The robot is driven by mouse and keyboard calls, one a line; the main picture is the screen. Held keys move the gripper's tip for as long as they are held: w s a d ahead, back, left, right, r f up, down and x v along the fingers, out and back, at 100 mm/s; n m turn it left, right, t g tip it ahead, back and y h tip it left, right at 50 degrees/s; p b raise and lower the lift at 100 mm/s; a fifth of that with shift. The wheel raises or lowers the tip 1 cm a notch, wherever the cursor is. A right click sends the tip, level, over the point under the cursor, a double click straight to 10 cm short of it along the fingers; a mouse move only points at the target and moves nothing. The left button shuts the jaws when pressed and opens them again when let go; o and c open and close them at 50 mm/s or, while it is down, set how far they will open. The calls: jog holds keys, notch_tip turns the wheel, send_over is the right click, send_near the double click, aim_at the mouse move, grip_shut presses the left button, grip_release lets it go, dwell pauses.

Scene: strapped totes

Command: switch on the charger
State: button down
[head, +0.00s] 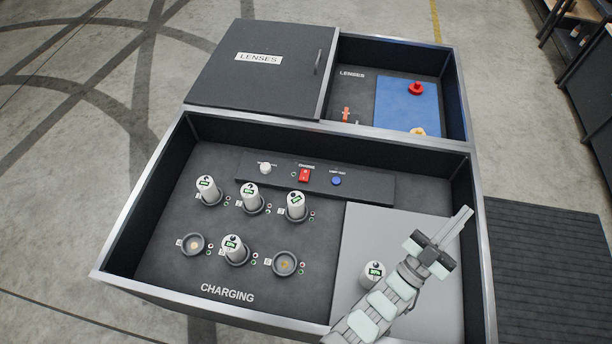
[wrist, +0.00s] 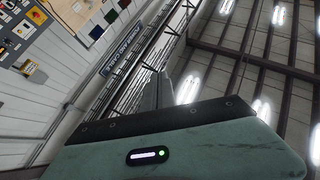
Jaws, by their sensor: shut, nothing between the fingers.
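The charger is a black tote labelled CHARGING (head: 227,292) with a dark control strip (head: 360,187) along its back. The strip carries a red rocker switch (head: 304,175), a white knob (head: 265,168) and a blue button (head: 337,181). Several white batteries stand in sockets, one of them at the front middle (head: 234,248); two front sockets, left (head: 193,244) and right (head: 285,264), are empty. Another white battery (head: 373,273) stands on the grey plate, partly beside my arm. My gripper (head: 464,218) is shut and empty, above the tote's right side, apart from the switch. The wrist view shows my gripper against walls and ceiling.
A LENSES tote (head: 455,95) adjoins behind, half covered by a dark lid (head: 262,85). Its open part holds a blue mat (head: 405,105), a red piece (head: 416,88), a yellowish piece (head: 417,131) and an orange piece (head: 346,113). Tote walls stand around the charger.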

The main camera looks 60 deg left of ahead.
jog(key=w+a+f+n+g+y, duration=0.1)
jog(key=w+a+f+g, duration=0.3)
jog(key=a, duration=0.6)
jog(key=w+a+f+n+g+b, duration=0.1)
jog(key=w+a+f+g, duration=0.1)
jog(key=a+f+g, duration=0.5)
jog(key=w+a+f+n+g+y, duration=0.1)
jog(key=w+a+f+n, duration=0.3)
jog(key=a, duration=0.8)
jog(key=s+a+f+g+h, duration=0.1)
jog(key=s+a+f+g, duration=0.15)
jog(key=s+a, duration=0.3)
jog(key=s+a+f+g+h+b, duration=0.1)
jog(key=s+a+f+g+h, duration=0.1)
jog(key=s+a+g, duration=0.3)
jog(key=s+a+f+g+h, duration=0.1)
jog(key=s+a+f, duration=0.15)
jog(key=s, duration=0.35)
jog(key=s+a+r+n+g+h, duration=0.1)
jog(key=s+g+h, duration=0.1)
jog(key=s, duration=0.7)
jog(key=shift+s+a+g+h+b, duration=0.15)
jog(key=shift+a+g+h+b, duration=0.05)
jog(key=shift+g+h+b, duration=0.15)
